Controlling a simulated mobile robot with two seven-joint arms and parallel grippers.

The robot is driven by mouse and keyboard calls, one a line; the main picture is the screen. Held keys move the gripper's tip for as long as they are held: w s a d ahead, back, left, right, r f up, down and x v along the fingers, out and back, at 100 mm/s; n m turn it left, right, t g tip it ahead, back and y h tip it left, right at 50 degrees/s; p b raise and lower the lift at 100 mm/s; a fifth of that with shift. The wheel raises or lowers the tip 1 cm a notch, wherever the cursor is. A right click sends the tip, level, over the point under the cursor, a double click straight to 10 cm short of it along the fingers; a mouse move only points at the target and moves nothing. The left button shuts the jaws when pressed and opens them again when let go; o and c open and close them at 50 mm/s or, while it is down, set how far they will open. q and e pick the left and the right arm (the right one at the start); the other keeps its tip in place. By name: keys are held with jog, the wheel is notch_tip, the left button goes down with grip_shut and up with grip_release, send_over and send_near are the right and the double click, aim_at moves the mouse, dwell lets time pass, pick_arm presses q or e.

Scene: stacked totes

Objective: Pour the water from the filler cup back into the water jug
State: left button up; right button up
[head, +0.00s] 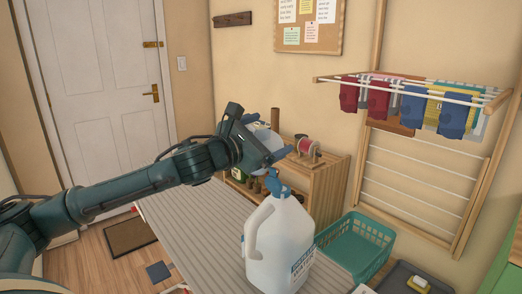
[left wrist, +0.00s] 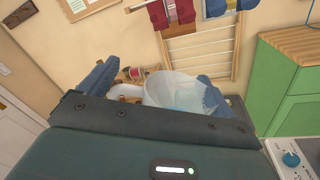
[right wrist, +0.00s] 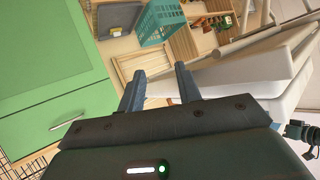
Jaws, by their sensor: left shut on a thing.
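The water jug (head: 288,245) is a large white jug with a side handle and a blue-edged label. It stands upright on the ribbed counter in the head view, with a blue piece (head: 279,184) at its mouth. My left gripper (head: 275,143) is shut on the filler cup, above and slightly left of the jug's mouth. The translucent filler cup (left wrist: 172,88) sits between the fingers in the left wrist view, with pale bluish water showing inside; the arm partly hides it in the head view. My right gripper (right wrist: 160,84) is open and empty.
A teal basket (head: 355,248) and a dark grey tray (head: 405,279) are right of the jug. A wooden shelf (head: 325,180) with a red spool stands behind. A drying rack (head: 410,85) with cloths hangs on the wall. The ribbed counter (head: 190,235) left of the jug is clear.

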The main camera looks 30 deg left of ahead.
pick_arm(q)
jog(key=shift+r, duration=0.2)
pick_arm(e)
jog(key=shift+w+r, duration=0.3)
jog(key=shift+r, duration=0.45)
pick_arm(q)
jog(key=shift+m+p, duration=0.3)
jog(key=shift+p, duration=0.25)
pick_arm(e)
jog(key=shift+r, duration=0.5)
pick_arm(q)
jog(key=shift+s+d, duration=0.1)
pick_arm(e)
jog(key=shift+s, duration=0.1)
jog(key=shift+a, duration=0.1)
pick_arm(q)
jog(key=shift+p, duration=0.3)
pick_arm(e)
jog(key=shift+r, duration=0.1)
